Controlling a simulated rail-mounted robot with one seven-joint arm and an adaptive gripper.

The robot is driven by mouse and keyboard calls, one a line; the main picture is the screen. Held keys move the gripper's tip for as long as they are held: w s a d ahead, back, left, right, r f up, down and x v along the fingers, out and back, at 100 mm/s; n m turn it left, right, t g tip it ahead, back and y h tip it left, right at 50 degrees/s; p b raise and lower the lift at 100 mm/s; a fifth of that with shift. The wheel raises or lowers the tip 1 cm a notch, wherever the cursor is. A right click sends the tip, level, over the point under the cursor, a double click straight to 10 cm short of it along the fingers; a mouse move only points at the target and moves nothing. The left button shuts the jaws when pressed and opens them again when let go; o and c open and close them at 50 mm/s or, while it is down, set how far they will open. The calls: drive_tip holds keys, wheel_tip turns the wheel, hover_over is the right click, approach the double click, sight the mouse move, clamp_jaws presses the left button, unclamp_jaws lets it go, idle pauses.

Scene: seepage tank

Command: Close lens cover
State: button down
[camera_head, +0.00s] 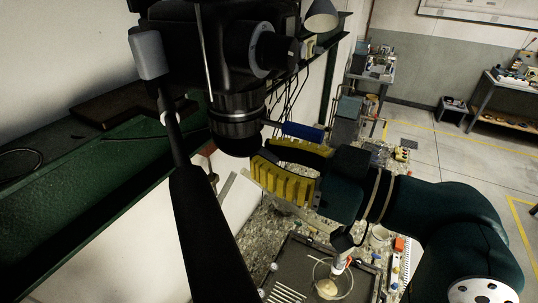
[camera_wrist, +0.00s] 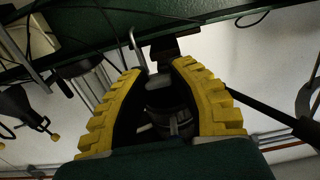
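A black camera (camera_head: 235,50) hangs in the foreground of the head view, its ribbed lens (camera_head: 237,115) pointing down. I cannot make out a separate lens cover; the lens's lower face is dark and turned away. My gripper (camera_head: 258,164) has yellow ribbed fingers and reaches in from the right, just below and right of the lens's lower end. In the wrist view my gripper (camera_wrist: 160,70) has its fingertips apart. A dark ringed cylinder, seemingly the lens (camera_wrist: 172,120), shows in the gap between the fingers. I cannot tell whether they touch it.
A black rod with a pale grey knob (camera_head: 148,54) runs down left of the lens. A green beam (camera_head: 90,200) lies along the left wall. Below are a speckled bench with a dark tray (camera_head: 290,262) and a glass bowl (camera_head: 333,280). A blue bar (camera_head: 303,131) lies behind my fingers.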

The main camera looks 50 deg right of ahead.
drive_tip(key=shift+f, duration=0.1)
drive_tip(key=shift+s+r+b, duration=0.2)
drive_tip(key=shift+r, duration=0.6)
drive_tip(key=shift+s+r+b, duration=0.15)
drive_tip(key=shift+s+r, duration=0.05)
drive_tip(key=shift+r, duration=0.6)
drive_tip(key=c, duration=0.9)
unclamp_jaws()
drive_tip(key=shift+d+f, duration=0.1)
drive_tip(key=s, duration=0.4)
drive_tip(key=s+d, duration=0.1)
drive_tip(key=s, duration=0.2)
drive_tip(key=s+d, duration=0.1)
drive_tip(key=s, duration=0.3)
drive_tip(key=shift+s+d, duration=0.1)
drive_tip(key=shift+s, duration=0.25)
drive_tip(key=shift+c, duration=0.3)
